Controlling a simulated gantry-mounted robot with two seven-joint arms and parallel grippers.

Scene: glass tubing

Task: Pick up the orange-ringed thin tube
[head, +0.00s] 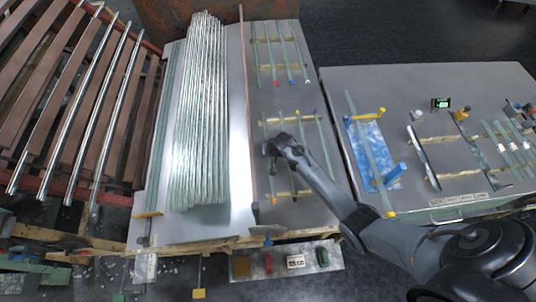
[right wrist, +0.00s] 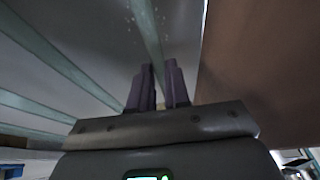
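Thin greenish tubes lie in two rows on a grey panel in the head view. The upper row (head: 283,48) has small red and blue rings at its near ends. My right gripper (head: 276,147) is low over the left side of the lower row. In the right wrist view, a tube (right wrist: 148,28) runs down into the narrow gap between its purple fingertips (right wrist: 160,86). Whether they press on it cannot be told. My left gripper is out of view.
A brown upright strip (head: 245,90) stands close left of my right gripper; it fills the wrist view's right side (right wrist: 255,75). Left of it lies a bundle of long tubes (head: 200,110). A table on the right (head: 345,85) holds a blue board (head: 372,150) and fixtures.

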